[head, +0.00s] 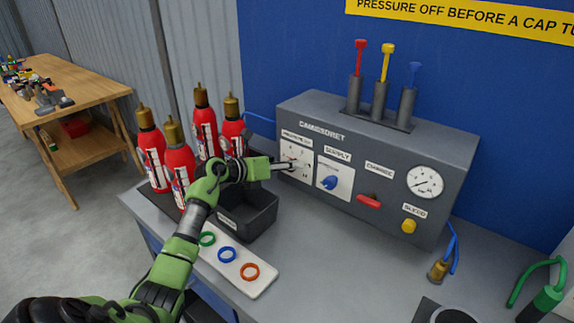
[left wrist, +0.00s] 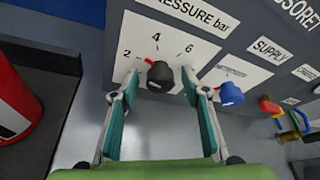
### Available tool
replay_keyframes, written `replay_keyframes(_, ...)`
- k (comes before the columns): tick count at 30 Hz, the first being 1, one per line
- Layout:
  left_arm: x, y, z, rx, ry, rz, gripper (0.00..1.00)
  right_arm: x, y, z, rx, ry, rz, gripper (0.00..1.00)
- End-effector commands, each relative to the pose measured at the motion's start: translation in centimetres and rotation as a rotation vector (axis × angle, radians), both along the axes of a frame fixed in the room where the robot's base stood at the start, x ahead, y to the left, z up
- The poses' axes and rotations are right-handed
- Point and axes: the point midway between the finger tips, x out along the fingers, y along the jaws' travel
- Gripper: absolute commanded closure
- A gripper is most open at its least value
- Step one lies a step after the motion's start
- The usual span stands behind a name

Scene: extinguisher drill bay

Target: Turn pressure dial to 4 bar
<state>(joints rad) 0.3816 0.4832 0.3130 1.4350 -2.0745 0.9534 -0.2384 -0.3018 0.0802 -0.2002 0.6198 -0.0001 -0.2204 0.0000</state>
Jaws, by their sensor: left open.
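The pressure dial is a black knob (left wrist: 160,76) on a white plate marked PRESSURE bar, with 2, 4 and 6 readable in the left wrist view. In the head view my left gripper (head: 287,165) reaches the left of the grey panel (head: 330,110) and hides the knob. My right gripper is not in view.
The blue supply knob (head: 329,183) sits just right of the dial, close to my right-hand finger. A red lever (head: 369,201), yellow button (head: 408,226) and gauge (head: 425,182) are further right. Red extinguishers (head: 181,165) and a black bin (head: 262,215) stand near my arm.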

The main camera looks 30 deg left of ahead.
Motion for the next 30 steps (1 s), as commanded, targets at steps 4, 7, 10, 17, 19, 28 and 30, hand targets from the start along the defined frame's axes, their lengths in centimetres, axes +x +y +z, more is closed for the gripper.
replay_keyframes(4,0.1,0.0,0.0,0.000,0.000,0.000,0.58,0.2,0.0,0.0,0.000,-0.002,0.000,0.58)
replay_keyframes(7,0.1,0.0,0.0,0.000,0.000,0.000,0.58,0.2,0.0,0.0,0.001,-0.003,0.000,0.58)
replay_keyframes(10,0.1,0.0,0.0,0.000,0.000,0.000,0.81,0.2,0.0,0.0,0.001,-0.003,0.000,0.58)
replay_keyframes(17,0.1,0.0,0.0,0.001,0.000,0.000,0.96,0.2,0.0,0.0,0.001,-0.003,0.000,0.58)
replay_keyframes(19,0.1,0.0,0.0,0.008,-0.001,0.000,0.96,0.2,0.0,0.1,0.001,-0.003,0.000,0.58)
replay_keyframes(28,0.0,-0.1,0.1,0.124,-0.008,-0.001,0.96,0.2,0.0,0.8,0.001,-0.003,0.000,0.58)
replay_keyframes(30,0.0,-0.1,0.2,0.174,-0.011,-0.001,0.96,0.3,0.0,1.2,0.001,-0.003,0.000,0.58)
